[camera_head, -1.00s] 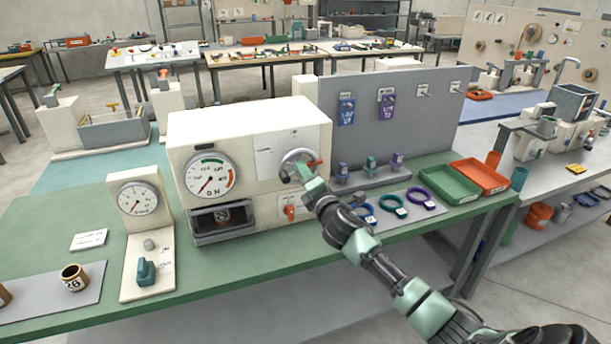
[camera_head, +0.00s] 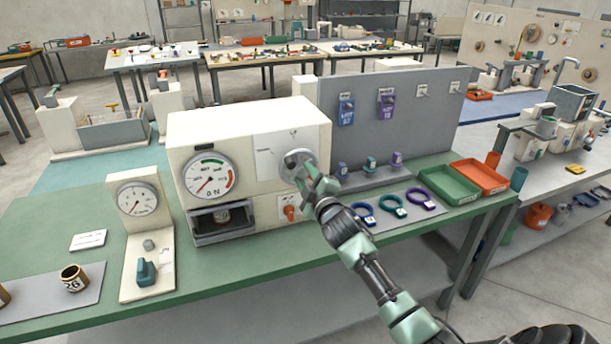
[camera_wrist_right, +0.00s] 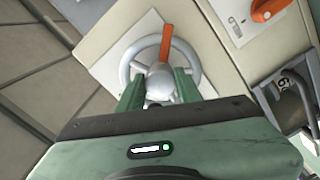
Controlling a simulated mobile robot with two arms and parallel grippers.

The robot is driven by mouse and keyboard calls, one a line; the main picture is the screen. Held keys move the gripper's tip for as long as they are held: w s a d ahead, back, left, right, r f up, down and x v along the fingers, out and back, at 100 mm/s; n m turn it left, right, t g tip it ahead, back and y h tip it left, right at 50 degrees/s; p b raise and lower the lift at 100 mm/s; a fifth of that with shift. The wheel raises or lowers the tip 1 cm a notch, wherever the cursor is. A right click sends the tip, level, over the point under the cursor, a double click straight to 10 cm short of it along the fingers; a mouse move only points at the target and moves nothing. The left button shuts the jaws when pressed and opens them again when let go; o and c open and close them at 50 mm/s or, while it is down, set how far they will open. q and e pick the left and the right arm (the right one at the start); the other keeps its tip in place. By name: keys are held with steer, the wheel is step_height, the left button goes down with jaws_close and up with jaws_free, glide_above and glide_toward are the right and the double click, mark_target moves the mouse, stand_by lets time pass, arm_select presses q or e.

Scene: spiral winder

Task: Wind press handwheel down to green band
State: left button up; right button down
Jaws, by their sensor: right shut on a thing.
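The press (camera_head: 250,130) is a cream box on the green bench. Its handwheel (camera_wrist_right: 126,72) is a grey ring with a hub and an orange mark or handle (camera_wrist_right: 167,42); in the head view the wheel (camera_head: 290,160) is partly hidden by my gripper. My right gripper (camera_wrist_right: 160,88) is shut on the handwheel, its green fingers at the lower part of the wheel; it also shows in the head view (camera_head: 311,180). The press dial (camera_head: 208,176) has a green band at the top and a red one at the right; its needle points to the lower left. My left gripper is not in view.
An orange switch (camera_head: 290,212) is below the wheel, and a dark opening (camera_head: 222,218) holds a small pot. A second gauge (camera_head: 138,199) stands left. Coloured rings (camera_head: 393,206) and trays (camera_head: 450,184) lie right. A grey panel (camera_head: 400,130) stands behind.

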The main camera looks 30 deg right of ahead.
steer(key=m, duration=0.4)
steer(key=shift+f+m+p, duration=0.2)
steer(key=shift+m+p, duration=0.1)
steer(key=shift+a+m, duration=0.1)
steer(key=shift+m, duration=1.6)
steer(key=shift+f, duration=0.1)
steer(key=c, duration=1)
jaws_free()
steer(key=shift+o, duration=0.2)
steer(key=shift+s+a, duration=0.15)
steer(key=shift+s, duration=0.35)
steer(key=b+v, duration=0.1)
steer(key=v, duration=0.6)
